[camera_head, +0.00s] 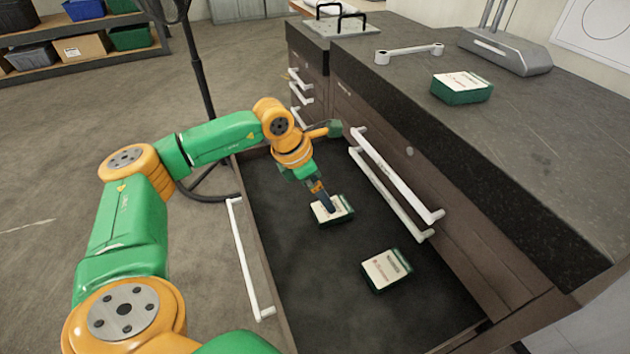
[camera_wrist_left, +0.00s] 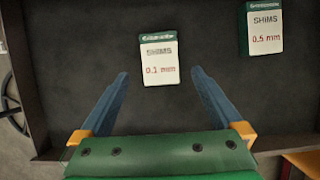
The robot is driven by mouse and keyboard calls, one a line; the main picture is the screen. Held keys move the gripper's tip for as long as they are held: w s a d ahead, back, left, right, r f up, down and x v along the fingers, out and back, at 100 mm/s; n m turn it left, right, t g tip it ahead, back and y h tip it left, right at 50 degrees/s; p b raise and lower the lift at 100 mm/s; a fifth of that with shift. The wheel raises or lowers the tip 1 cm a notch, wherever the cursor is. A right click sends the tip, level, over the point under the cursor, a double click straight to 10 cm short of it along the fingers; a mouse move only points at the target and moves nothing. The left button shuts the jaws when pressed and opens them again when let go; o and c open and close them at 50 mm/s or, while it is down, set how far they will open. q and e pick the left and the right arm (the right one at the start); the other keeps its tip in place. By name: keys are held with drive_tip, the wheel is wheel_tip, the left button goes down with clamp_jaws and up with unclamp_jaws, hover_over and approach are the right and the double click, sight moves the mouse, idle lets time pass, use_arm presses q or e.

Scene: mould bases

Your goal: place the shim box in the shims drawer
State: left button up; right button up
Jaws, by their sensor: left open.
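The shims drawer (camera_head: 285,240) is pulled open, with a dark floor. A green and white shim box (camera_head: 322,212) lies flat in it below my left gripper (camera_head: 328,203). In the left wrist view this box (camera_wrist_left: 159,50) is labelled "SHIMS 0.1 mm". My left gripper (camera_wrist_left: 160,74) is open, its two blue fingers pointing toward the box with one on each side in the picture. Whether they touch it I cannot tell. A second shim box (camera_head: 386,268), labelled "0.5 mm" (camera_wrist_left: 265,30), lies apart in the drawer. A third similar green box (camera_head: 462,87) sits on the countertop.
The dark countertop (camera_head: 520,140) holds a white handle-shaped part (camera_head: 409,53), a grey stand (camera_head: 505,52) and a plate with black handles (camera_head: 336,25). White bar handles (camera_head: 395,175) run along the cabinet front beside the drawer. Shelves with bins (camera_head: 83,46) stand far left.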

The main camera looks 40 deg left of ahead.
use_arm(q)
drive_tip(key=v, duration=0.4)
drive_tip(key=shift+r, duration=0.15)
